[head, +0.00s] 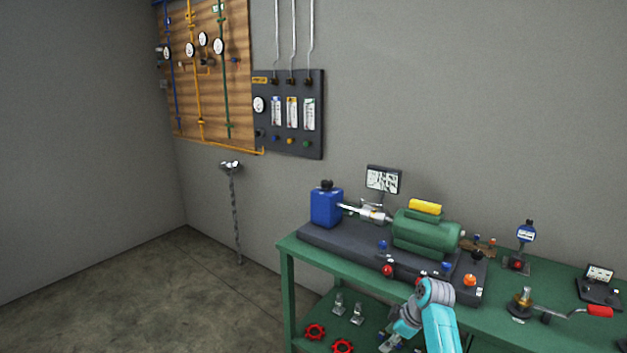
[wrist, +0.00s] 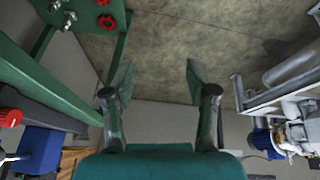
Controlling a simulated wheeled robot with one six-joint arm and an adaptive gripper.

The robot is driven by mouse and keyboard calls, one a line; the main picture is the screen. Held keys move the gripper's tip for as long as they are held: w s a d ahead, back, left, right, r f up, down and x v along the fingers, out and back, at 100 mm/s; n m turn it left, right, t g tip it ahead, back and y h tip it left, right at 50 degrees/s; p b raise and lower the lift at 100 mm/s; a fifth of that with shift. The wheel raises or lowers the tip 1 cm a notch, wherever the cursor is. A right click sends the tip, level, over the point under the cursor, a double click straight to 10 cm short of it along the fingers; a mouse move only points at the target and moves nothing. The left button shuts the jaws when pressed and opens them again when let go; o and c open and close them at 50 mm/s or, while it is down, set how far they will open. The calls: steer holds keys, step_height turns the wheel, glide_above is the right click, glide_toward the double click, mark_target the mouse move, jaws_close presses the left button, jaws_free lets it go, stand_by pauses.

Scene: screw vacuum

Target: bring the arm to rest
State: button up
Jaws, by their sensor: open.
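My gripper (wrist: 158,82) is open and empty in the wrist view, its two fingers spread apart with bare floor and wall behind the gap. In the head view my gripper (head: 391,343) is at the bottom edge, in front of the green bench (head: 290,300), at the end of my light-blue and grey arm. The fingers are small and partly cut off there. Nothing is held, and no contact between the fingers and the bench shows.
The bench holds a green vacuum machine (head: 420,233), a blue container (head: 326,208) and several coloured knobs. Red handwheels (head: 315,331) lie on its lower shelf. A gauge panel (head: 289,115) hangs on the wall. Floor (head: 130,290) left of the bench is clear.

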steer(key=s+a+f+m+t+h, duration=0.2)
steer(key=s+f+m+t, duration=0.15)
steer(key=s+f, duration=1.2)
steer(key=s+f+m+t, duration=0.1)
steer(key=s+f+m, duration=0.15)
steer(key=s, duration=0.65)
steer(key=s+f+m+t, duration=0.1)
steer(key=s+f+m, duration=0.15)
steer(key=s, duration=0.65)
steer(key=s+r+m+t+h, duration=0.15)
steer(key=s+r, duration=0.25)
steer(key=s, duration=0.5)
steer(key=s+r+m+t, duration=0.1)
steer(key=s+r+t, duration=0.1)
steer(key=s+r, duration=0.5)
steer(key=s+r+m+t, duration=0.1)
steer(key=s+r+t, duration=0.1)
steer(key=s+r, duration=1.1)
step_height(320, 180, up, 4)
steer(key=shift+s+a+f+m+t, duration=0.1)
steer(key=shift+s+a+m+t, duration=0.2)
steer(key=shift+a+m+t, duration=0.15)
